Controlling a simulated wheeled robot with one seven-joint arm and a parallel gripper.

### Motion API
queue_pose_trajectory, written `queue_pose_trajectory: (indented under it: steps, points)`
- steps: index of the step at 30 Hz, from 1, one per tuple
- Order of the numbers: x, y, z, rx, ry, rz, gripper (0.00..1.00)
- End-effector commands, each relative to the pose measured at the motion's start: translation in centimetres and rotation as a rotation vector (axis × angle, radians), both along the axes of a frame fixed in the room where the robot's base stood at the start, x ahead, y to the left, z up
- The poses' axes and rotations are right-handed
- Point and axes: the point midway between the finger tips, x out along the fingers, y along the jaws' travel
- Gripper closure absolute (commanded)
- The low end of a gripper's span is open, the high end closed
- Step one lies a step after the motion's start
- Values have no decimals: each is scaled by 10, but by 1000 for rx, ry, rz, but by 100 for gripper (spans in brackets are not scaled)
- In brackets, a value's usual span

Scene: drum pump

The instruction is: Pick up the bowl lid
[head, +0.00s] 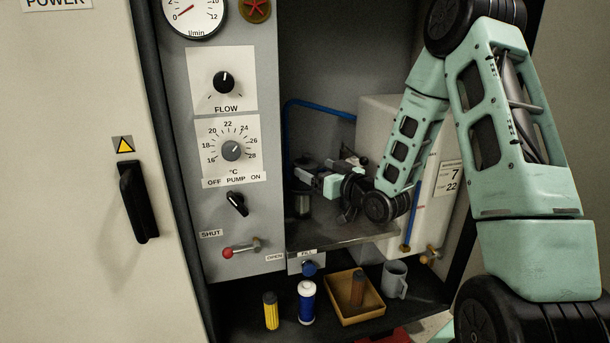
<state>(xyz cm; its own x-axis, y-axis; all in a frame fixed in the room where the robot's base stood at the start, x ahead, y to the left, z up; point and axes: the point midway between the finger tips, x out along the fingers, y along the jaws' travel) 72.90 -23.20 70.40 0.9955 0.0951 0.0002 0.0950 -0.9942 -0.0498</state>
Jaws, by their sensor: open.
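My gripper (303,176) is open and reaches leftward into the cabinet recess, above the metal shelf. A small dark, rounded piece (305,161) shows at its fingertips; it may be the bowl lid, but I cannot tell it from the gripper parts. Below the fingertips a grey, cylinder-like body, perhaps the bowl (303,205), stands at the shelf's left end. The wrist and dim light hide much of this spot, and I cannot tell whether the fingers touch anything.
A blue pipe (318,108) runs behind my gripper, and a white tank (375,135) stands to the right. The control panel (180,130) is close on the left. Below are a yellow cylinder (270,312), a blue bottle (307,304), a tan tray (345,314) and a grey mug (395,280).

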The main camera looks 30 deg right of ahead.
Motion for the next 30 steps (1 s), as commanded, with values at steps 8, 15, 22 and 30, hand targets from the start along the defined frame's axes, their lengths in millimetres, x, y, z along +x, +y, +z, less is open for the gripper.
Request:
queue_pose_trajectory:
  steps: [8,15,22,30]
  points:
    - [22,2,0,0,0,0,14]
    - [56,7,5,0,-2,0,14]
    - [69,8,7,1,0,-1,14]
    - [69,8,7,1,0,-1,45]
